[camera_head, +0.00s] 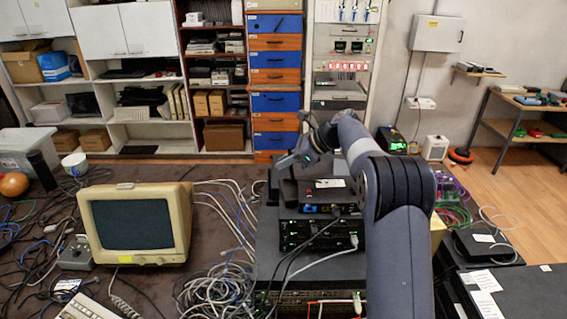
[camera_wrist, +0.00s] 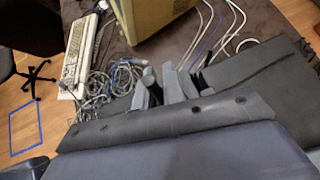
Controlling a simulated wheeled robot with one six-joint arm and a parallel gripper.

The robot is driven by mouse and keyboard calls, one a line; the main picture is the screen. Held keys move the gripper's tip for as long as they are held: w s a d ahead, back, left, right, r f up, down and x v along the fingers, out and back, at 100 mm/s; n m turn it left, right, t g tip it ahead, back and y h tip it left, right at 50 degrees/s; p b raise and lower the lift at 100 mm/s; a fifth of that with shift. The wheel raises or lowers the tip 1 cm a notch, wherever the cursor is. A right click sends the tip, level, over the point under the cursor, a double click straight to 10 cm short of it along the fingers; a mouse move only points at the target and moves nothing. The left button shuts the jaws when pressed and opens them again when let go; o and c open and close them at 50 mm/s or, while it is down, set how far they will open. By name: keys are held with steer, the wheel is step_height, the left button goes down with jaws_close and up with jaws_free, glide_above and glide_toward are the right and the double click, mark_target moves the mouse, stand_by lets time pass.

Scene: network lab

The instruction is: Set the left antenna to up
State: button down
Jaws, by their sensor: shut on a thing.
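A dark router (camera_head: 312,193) sits on top of a stack of network boxes in the head view. My gripper (camera_head: 287,160) is at the router's back left in the head view. The right antenna cannot be made out clearly.
A beige CRT monitor (camera_head: 138,226) stands left of the stack, with tangled cables (camera_head: 215,285) between them. A keyboard (camera_wrist: 80,52) lies beyond the cables in the wrist view. Another black box (camera_head: 488,246) is at the right. My arm hides part of the stack's right side.

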steer(key=shift+d, duration=0.1)
stand_by(0.3)
steer(key=c, duration=1.5)
jaws_free()
steer(key=b+v, duration=0.1)
steer(key=v, duration=0.9)
steer(key=shift+d+r, duration=0.15)
steer(key=shift+d, duration=0.25)
steer(key=shift+a, duration=0.1)
steer(key=p+x, duration=0.1)
steer(key=x, duration=1)
steer(key=shift+s+r, duration=0.1)
steer(key=shift+s, duration=0.05)
